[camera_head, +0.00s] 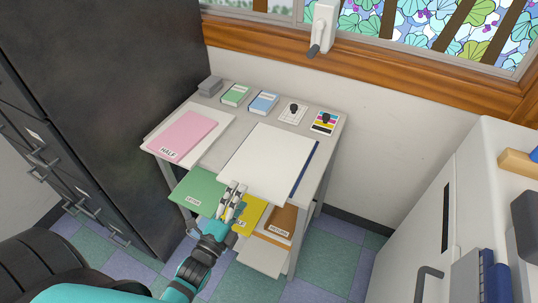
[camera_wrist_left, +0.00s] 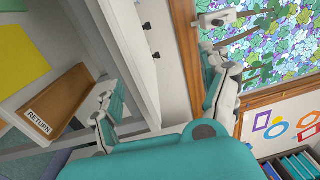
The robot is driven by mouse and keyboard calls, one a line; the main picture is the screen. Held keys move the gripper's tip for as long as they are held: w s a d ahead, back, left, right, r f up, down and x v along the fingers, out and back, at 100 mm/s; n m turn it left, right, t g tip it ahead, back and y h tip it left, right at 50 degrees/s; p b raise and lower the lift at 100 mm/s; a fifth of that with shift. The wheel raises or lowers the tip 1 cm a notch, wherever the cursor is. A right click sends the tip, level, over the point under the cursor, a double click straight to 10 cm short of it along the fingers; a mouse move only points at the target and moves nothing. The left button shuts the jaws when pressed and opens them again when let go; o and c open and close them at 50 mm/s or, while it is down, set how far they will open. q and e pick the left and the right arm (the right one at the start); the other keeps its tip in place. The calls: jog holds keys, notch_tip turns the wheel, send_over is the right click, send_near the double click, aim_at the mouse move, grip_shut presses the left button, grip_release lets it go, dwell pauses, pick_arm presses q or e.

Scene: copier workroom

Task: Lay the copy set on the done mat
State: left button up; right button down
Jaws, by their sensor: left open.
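A large white sheet or stack (camera_head: 268,160) lies flat on the small table. A dark blue strip (camera_head: 303,168) shows along its right side; I cannot tell whether this is the done mat or part of the stack. No done label is readable. My left gripper (camera_head: 234,187) is at the sheet's front edge, over the front of the table. My right gripper is not in view.
A pink HALF pad (camera_head: 182,135) lies left on the table (camera_head: 215,156); several small boxes and cards line its back. Below are a green sheet (camera_head: 197,190), a yellow sheet (camera_head: 252,214) and a brown RETURN tray (camera_head: 281,222). A dark cabinet (camera_head: 120,90) stands left, a white machine (camera_head: 440,215) right.

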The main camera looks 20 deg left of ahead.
pick_arm(q)
jog(key=s, duration=0.2)
jog(key=shift+s+p, duration=0.3)
jog(key=shift+s, duration=0.1)
dwell(0.3)
jog(key=s, duration=1.2)
jog(key=shift+a+f, duration=0.15)
jog(key=shift+f, duration=0.3)
